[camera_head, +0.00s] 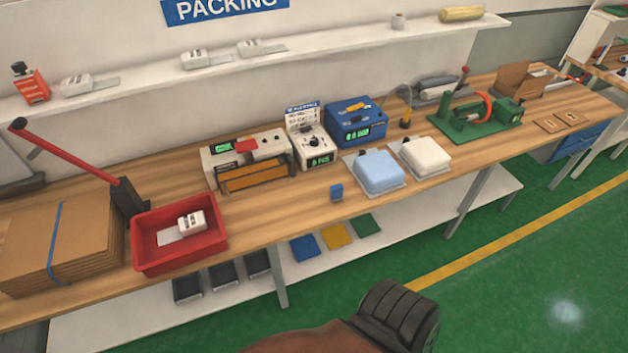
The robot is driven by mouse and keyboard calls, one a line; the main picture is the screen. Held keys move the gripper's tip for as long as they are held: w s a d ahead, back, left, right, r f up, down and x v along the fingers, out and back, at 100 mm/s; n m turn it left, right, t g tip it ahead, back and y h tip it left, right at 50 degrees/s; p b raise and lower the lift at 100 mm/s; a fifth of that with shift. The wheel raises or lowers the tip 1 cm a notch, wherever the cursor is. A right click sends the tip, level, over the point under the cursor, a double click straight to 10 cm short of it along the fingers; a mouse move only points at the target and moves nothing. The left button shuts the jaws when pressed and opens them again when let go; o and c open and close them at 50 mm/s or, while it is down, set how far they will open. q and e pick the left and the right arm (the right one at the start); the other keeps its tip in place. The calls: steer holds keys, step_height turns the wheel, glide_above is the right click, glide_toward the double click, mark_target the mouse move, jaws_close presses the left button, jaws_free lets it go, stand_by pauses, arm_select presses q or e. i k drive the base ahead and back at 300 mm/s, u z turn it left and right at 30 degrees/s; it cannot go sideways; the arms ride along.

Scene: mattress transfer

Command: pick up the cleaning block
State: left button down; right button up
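A small blue block (336,192) sits on the front edge of the wooden bench, left of the light blue pad; it may be the cleaning block, but no label shows that.
The wooden bench (290,213) also carries a red tray (151,262), an orange-fronted machine (222,163), a blue box (345,123), a light blue pad (379,170) and a white pad (426,155). Bare wood surrounds the block's left side. Green floor (500,290) lies in front.

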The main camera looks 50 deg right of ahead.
mark_target(336, 191)
steer(key=u, duration=0.05)
steer(key=i, duration=1.3)
steer(key=z, duration=1.9)
